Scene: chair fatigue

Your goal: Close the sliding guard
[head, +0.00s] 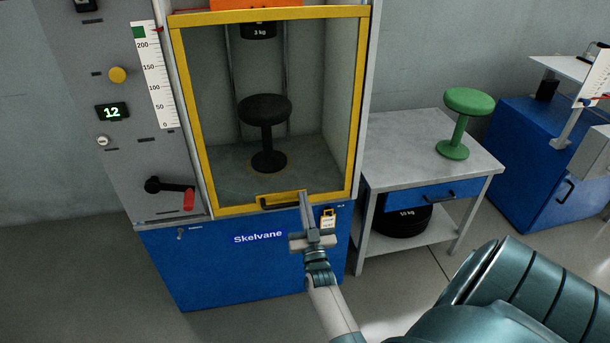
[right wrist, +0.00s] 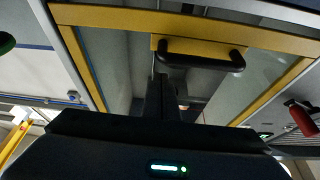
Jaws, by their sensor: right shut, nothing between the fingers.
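The sliding guard is a clear panel in a yellow frame (head: 360,110) on the front of the test machine. Its lower bar lies along the bottom of the chamber opening, just above the blue base. A dark handle (head: 280,202) sits on a yellow plate at that bar; it also shows in the right wrist view (right wrist: 202,63). My right gripper (head: 305,198) is shut and empty, its fingertips close to the handle's right end; I cannot tell whether they touch. The right wrist view shows its dark fingers (right wrist: 165,92) below the handle. My left gripper is out of view.
A black stool (head: 265,125) stands inside the chamber under a 3 kg weight (head: 259,31). A red-handled lever (head: 188,199) is left of the guard.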

